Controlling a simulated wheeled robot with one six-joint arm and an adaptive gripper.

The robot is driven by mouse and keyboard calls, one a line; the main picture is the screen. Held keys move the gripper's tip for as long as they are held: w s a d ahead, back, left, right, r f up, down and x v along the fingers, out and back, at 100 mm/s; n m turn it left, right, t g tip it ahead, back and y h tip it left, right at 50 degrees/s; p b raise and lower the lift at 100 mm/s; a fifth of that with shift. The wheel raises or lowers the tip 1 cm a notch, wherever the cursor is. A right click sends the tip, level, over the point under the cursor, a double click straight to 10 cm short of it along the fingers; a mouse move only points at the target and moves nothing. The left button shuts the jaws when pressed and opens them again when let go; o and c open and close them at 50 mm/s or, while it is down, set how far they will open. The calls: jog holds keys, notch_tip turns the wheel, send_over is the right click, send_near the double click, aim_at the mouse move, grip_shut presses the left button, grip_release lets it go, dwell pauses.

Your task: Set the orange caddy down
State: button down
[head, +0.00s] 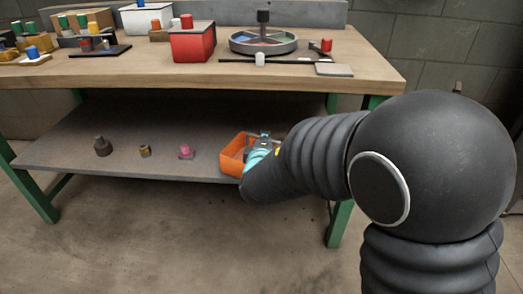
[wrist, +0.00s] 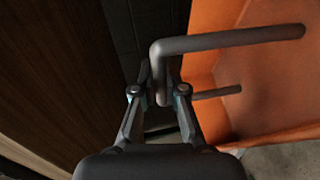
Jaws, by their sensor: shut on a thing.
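The orange caddy (head: 233,155) is at the right part of the lower shelf, by its front edge. I cannot tell whether its base touches the shelf. My gripper (head: 263,141) is over the caddy's right side, partly hidden by my arm. In the wrist view, my gripper (wrist: 160,88) is shut on the caddy's dark bent bar handle (wrist: 230,39). The orange wall of the caddy (wrist: 275,85) fills the right of that view, and its base is not visible there.
The lower shelf (head: 65,150) holds a dark bottle-shaped piece (head: 102,147), a small brown piece (head: 145,151) and a pink-topped piece (head: 186,152) left of the caddy. The crowded wooden bench top (head: 180,74) is above. A green leg (head: 340,222) stands at the right.

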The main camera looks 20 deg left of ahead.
jog(key=shift+w+a+f, duration=0.45)
jog(key=shift+a, duration=0.25)
jog(key=shift+f, duration=1.95)
jog(key=c, duration=1.2)
grip_release()
jog(key=shift+f, duration=0.1)
jog(key=v, duration=1.2)
jog(key=shift+d, duration=0.1)
